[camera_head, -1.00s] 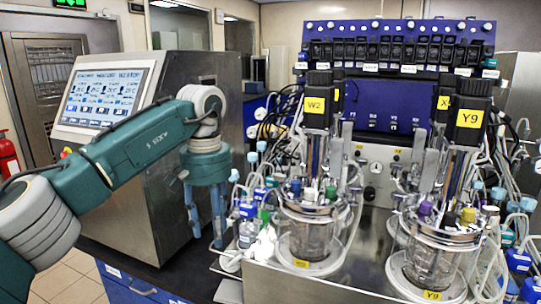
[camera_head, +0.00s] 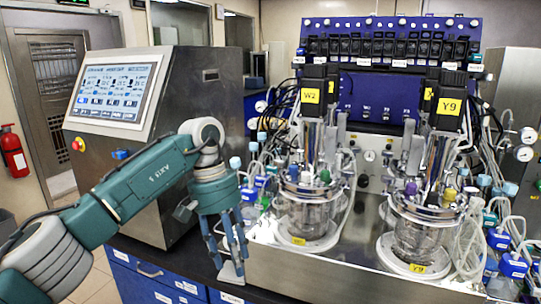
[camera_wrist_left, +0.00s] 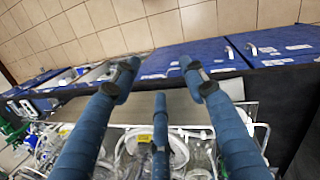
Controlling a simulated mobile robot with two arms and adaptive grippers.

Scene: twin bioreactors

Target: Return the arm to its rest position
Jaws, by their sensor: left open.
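My left arm (camera_head: 150,180) is teal and grey. It comes in from the left and bends downward at the wrist. My left gripper (camera_head: 230,262) hangs fingers-down in front of the dark bench edge, left of the left bioreactor. Its blue fingers are spread and hold nothing. In the left wrist view, the fingers of the left gripper (camera_wrist_left: 155,72) stand apart with nothing between them. My right gripper is in no view.
The W2 bioreactor (camera_head: 308,208) and the Y9 bioreactor (camera_head: 420,235) stand on a steel base at right. A touchscreen console (camera_head: 112,90) stands behind my arm. Blue drawers (camera_head: 155,275) lie below the bench. A red extinguisher (camera_head: 13,155) hangs at far left.

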